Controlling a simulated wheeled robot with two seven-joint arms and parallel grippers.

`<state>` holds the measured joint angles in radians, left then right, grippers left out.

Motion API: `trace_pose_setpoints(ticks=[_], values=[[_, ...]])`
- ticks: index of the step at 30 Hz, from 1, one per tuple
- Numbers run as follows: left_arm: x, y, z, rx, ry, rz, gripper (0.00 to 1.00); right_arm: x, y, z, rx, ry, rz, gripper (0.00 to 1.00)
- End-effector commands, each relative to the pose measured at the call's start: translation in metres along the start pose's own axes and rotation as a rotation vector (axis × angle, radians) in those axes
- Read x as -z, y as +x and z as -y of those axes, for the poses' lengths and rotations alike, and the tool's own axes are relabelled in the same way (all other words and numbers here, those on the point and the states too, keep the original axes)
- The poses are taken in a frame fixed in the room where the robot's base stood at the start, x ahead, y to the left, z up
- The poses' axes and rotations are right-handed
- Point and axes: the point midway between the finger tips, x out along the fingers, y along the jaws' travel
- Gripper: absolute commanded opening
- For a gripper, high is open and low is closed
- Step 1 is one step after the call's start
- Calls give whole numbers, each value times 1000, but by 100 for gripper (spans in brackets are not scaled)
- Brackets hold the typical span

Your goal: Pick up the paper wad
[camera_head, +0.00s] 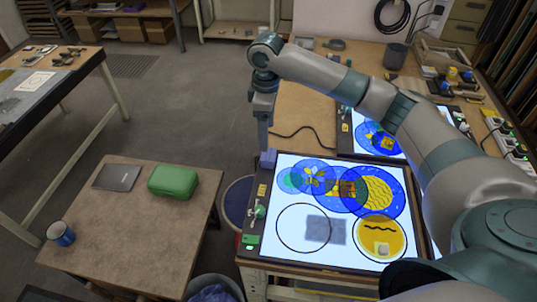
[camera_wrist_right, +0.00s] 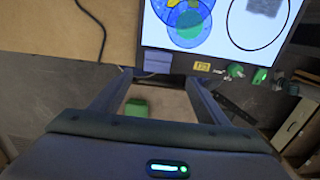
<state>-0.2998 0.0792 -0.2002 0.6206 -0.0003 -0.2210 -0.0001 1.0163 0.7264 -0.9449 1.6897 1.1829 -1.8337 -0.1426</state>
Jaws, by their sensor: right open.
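A small pale lump (camera_head: 382,249), which looks like the paper wad, lies on the yellow circle at the front right of the lit glass panel (camera_head: 285,247). It does not show in the wrist view. My right gripper (camera_head: 265,146) hangs pointing down at the panel's back left corner, well away from the lump. In the wrist view my right gripper (camera_wrist_right: 158,76) has its fingers spread, with nothing held between them. A blue-grey block (camera_head: 268,158) sits at that corner, close to the fingertips; it also shows in the wrist view (camera_wrist_right: 157,62). My left gripper is not in view.
A grey textured patch (camera_head: 325,229) lies on the panel left of the lump. Green-topped small items (camera_head: 259,212) line the panel's left edge. A bin stands below.

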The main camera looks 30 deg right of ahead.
Motion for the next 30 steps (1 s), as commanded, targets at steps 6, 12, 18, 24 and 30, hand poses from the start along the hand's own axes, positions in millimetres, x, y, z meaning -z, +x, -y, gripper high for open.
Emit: trace_pose_setpoints(ticks=[6, 12, 18, 24, 30], values=[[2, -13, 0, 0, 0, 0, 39, 0, 30, 0, 2, 0, 2, 69], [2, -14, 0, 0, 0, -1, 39, 0, 40, 0, 0, 0, 0, 69], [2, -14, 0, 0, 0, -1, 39, 0, 40, 0, 0, 0, 0, 69], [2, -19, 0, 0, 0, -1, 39, -1, 44, -1, 1, 1, 1, 69], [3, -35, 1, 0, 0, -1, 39, -4, 62, -5, 2, 1, 2, 69]])
